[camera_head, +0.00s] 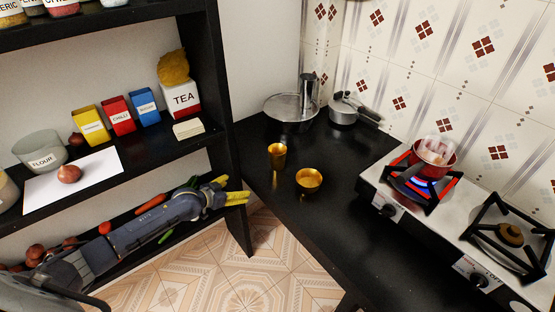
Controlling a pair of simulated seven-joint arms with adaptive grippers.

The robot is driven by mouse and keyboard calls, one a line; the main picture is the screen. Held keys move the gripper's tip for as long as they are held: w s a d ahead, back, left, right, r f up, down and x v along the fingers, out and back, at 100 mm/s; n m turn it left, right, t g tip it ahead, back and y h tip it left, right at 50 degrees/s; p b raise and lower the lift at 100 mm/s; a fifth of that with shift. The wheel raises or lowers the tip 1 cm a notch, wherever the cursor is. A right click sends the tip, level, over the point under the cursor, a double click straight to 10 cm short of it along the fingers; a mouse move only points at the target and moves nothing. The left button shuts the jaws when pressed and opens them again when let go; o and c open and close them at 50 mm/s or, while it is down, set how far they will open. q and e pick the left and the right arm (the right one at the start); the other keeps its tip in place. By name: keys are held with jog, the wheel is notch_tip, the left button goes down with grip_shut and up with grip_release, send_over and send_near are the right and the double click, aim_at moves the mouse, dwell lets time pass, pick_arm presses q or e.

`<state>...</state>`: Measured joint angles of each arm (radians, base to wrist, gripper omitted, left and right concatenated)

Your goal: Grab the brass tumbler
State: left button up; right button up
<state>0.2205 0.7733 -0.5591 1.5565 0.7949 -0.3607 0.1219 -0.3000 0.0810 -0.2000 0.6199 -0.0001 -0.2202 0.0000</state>
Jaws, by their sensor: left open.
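The brass tumbler (277,155) is a small, tall gold cup standing upright near the left edge of the black counter. A wider brass bowl (309,180) stands just to its right and nearer. My left gripper (231,190) has yellow fingertips and is open and empty. It is in front of the black shelf, left of and lower in the picture than the tumbler, and clearly apart from it. My right gripper is not in view.
The black shelf's upright (233,150) stands between the shelf goods and the counter (330,230). A lit stove (410,190) with a red pot (433,155) is at the right. A steel pan (290,108) and pressure cooker (345,110) stand behind. The front counter is clear.

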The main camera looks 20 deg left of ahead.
aim_at(277, 156)
pick_arm(q)
jog(key=d+r+m+h, duration=0.1)
jog(key=d+r+h, duration=0.1)
jog(key=r, duration=0.6)
jog(key=d+r+m+h, duration=0.1)
jog(key=d+r, duration=0.2)
jog(key=r, duration=0.5)
jog(key=x, duration=1.6)
jog(key=shift+w+d+f, duration=0.2)
jog(key=shift+f, duration=0.15)
jog(key=shift+c, duration=0.3)
jog(key=c, duration=1.3)
